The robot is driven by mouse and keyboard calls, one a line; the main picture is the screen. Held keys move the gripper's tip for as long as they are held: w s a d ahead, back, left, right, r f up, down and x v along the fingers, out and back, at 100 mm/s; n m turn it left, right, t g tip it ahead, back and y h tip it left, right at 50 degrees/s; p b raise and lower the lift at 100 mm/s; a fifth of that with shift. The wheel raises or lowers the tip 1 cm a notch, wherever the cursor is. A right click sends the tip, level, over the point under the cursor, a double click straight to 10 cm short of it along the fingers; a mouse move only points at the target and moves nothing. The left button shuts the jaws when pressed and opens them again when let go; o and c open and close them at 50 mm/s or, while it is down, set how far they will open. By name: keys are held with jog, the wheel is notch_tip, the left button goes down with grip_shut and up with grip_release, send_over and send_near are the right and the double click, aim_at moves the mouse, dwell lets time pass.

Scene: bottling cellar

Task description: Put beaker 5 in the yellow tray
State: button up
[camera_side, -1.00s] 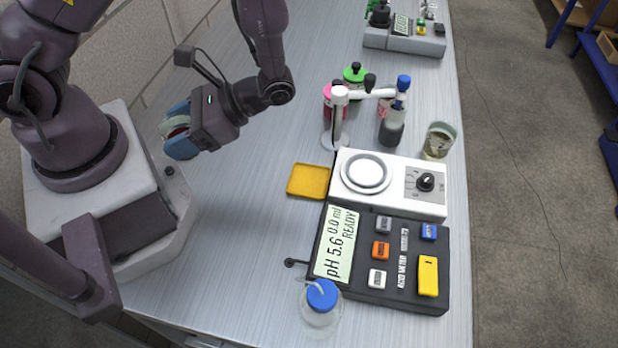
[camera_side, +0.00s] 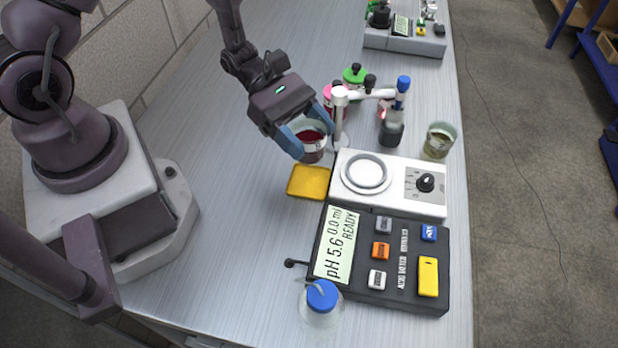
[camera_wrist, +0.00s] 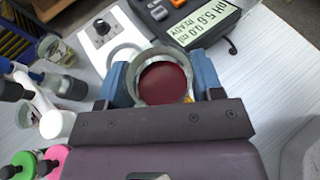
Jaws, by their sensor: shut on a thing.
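My gripper (camera_side: 306,137) is shut on a glass beaker (camera_side: 313,150) of dark red liquid. The beaker is upright and a mark on its side is too small to read surely. In the wrist view the beaker (camera_wrist: 164,84) sits between the two blue fingers. The yellow tray (camera_side: 308,183) lies on the bench just in front of the held beaker in the side view. The tray looks empty. In the wrist view only a sliver of yellow shows beside the beaker, and the rest is hidden.
A white stirrer (camera_side: 390,183) and a pH meter (camera_side: 380,262) stand right of the tray. A stand with an arm (camera_side: 340,120) and coloured-cap bottles (camera_side: 354,76) are close behind the beaker. Another beaker (camera_side: 439,141) stands at the right.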

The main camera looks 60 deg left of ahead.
notch_tip(320, 180, down, 8)
jog(key=shift+w+f, duration=0.1)
jog(key=shift+w, duration=0.05)
dwell(0.3)
jog(key=o, duration=1)
jog(key=shift+c, duration=0.2)
